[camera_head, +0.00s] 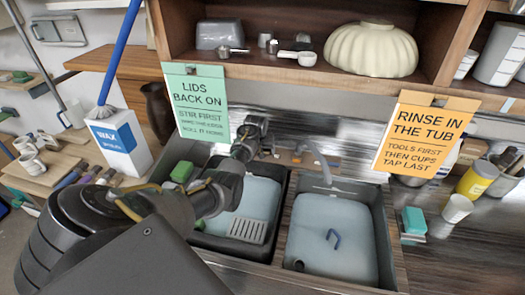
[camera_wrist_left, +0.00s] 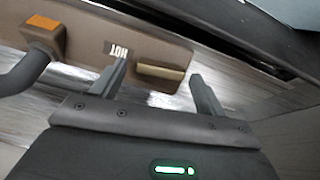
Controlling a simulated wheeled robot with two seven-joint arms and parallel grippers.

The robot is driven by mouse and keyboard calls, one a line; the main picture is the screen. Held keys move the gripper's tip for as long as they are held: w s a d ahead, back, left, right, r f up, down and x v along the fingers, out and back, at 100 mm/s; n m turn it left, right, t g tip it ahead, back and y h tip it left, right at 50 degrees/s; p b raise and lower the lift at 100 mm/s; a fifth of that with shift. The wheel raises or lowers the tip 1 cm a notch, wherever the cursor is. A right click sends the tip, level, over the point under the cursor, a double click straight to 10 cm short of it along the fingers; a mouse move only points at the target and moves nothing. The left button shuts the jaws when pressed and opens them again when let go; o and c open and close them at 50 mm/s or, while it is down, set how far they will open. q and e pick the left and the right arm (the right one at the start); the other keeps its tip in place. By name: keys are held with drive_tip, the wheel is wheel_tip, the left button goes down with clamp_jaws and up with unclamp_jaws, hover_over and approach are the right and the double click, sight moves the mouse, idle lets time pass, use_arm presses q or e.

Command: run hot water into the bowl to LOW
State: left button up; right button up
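My left arm reaches from the left over the left tub (camera_head: 257,203), and its gripper (camera_head: 254,132) is at the back wall beside the tap spout (camera_head: 321,160). In the left wrist view this gripper (camera_wrist_left: 158,70) is open. A small tan lever (camera_wrist_left: 161,72) shows between its fingertips, with a gap on each side. A label reading HOT (camera_wrist_left: 118,50) sits beside the lever on the brown tap panel (camera_wrist_left: 85,32). An orange block (camera_wrist_left: 44,27) is on the same panel. I cannot tell which vessel is the task's bowl. My right gripper is out of view.
A fluted cream vessel (camera_head: 371,50) sits on the shelf above. A green sign (camera_head: 198,102) and an orange sign (camera_head: 424,133) hang near the arm. A wax box (camera_head: 118,147) stands at left.

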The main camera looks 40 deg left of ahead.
use_arm(q)
drive_tip(key=c, duration=0.9)
drive_tip(key=shift+m+p, duration=0.3)
drive_tip(key=shift+m, duration=0.4)
drive_tip(key=o, duration=0.8)
drive_tip(key=shift+o, duration=0.9)
drive_tip(key=b+v, duration=0.2)
drive_tip(key=v, duration=0.8)
drive_tip(key=shift+d+r, duration=0.25)
drive_tip(key=shift+r, duration=0.15)
drive_tip(key=shift+w, duration=0.1)
